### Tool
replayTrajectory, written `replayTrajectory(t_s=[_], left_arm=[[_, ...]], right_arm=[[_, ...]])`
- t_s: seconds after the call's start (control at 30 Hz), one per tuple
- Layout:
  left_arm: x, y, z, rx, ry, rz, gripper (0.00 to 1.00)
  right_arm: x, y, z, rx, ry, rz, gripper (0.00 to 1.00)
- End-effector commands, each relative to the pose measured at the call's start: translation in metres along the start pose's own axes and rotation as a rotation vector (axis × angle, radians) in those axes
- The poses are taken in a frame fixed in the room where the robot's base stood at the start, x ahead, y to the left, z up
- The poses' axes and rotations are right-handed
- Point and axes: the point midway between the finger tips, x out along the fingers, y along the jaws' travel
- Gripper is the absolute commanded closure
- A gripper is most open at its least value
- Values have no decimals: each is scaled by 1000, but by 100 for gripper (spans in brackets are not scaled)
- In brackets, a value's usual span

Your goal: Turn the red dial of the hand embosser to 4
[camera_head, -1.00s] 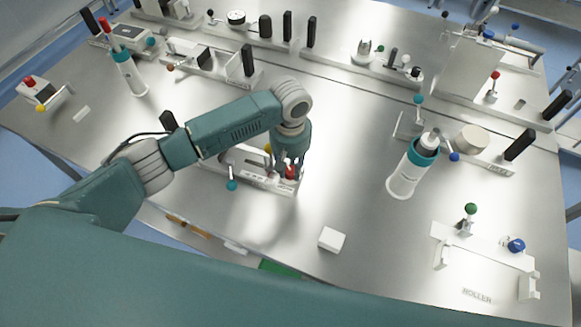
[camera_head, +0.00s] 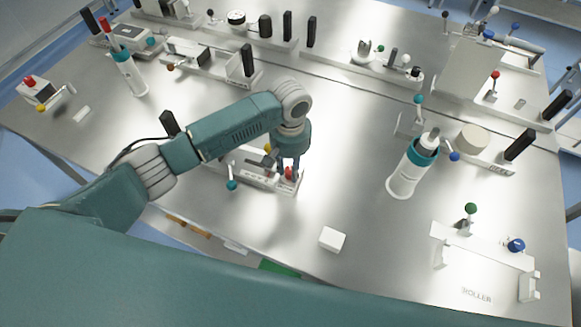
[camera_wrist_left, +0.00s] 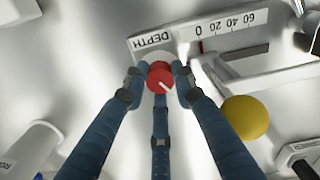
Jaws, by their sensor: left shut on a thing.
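In the head view the red dial (camera_head: 289,173) is partly hidden below my left gripper (camera_head: 287,165). The dial sits at the right end of the hand embosser (camera_head: 258,181), a white device with a teal-knobbed lever and a yellow knob. In the wrist view the fingers of my left gripper (camera_wrist_left: 158,88) are closed in around the dial from several sides. The dial's own numbers cannot be read. My right gripper is not in view.
A white block (camera_head: 332,239) lies to the right in front of the embosser. A white bottle with a teal collar (camera_head: 407,174) stands further right. The roller fixture (camera_head: 481,247) is at the right front. The metal table between them is clear.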

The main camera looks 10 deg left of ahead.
Motion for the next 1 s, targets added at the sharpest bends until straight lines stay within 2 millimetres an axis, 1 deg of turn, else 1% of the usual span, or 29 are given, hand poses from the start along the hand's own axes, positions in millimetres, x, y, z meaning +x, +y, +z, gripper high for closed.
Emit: replayTrajectory(t_s=[0.13,0.17,0.2,0.23,0.47,0.53,0.67,0.77,1.0], left_arm=[[-1,0,-1,-1,2,0,100],[-1,0,-1,-2,2,0,68],[-1,0,-1,-2,2,0,60],[-1,0,-1,-2,2,0,55],[0,-1,-1,-3,1,-1,55],[0,-1,-1,-5,1,-2,55],[0,-1,-1,-40,2,-2,55],[0,-1,-1,-111,3,-2,55],[0,0,-1,-384,3,-2,55]], right_arm=[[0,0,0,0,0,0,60],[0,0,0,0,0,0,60],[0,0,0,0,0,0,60],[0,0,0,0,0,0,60],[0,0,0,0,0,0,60],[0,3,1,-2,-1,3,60],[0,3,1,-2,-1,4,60],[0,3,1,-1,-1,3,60],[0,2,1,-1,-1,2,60]])
